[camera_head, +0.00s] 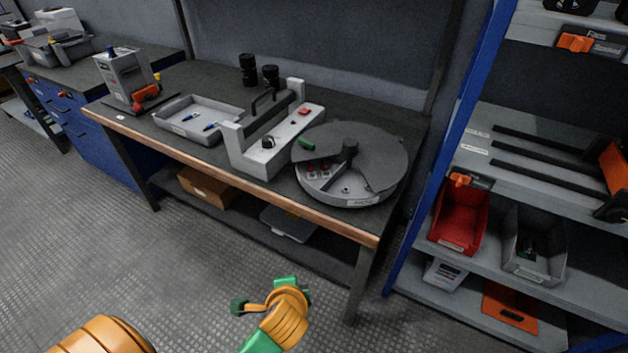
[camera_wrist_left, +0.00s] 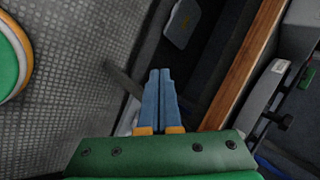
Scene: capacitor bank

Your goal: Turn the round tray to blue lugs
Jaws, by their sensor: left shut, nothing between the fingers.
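The round tray (camera_head: 385,142) sits on the right part of the workbench. It has a dark grey cover with a wedge-shaped opening at the front left, a raised dark hub and a pale rim with a label. Small red lugs (camera_head: 318,172) show in the opening; I see no blue ones. A green grip (camera_head: 306,145) lies at the cover's left edge, beside the grey bench device. My left gripper (camera_wrist_left: 161,74) is shut and empty, below and in front of the bench edge. My right gripper is out of view.
The grey device (camera_head: 262,148) with a black handle stands left of the tray. A parts bin (camera_head: 190,128) is farther left. The bench's wooden front edge (camera_head: 235,182) also runs through the wrist view (camera_wrist_left: 245,65). A blue-framed shelf stands close at right.

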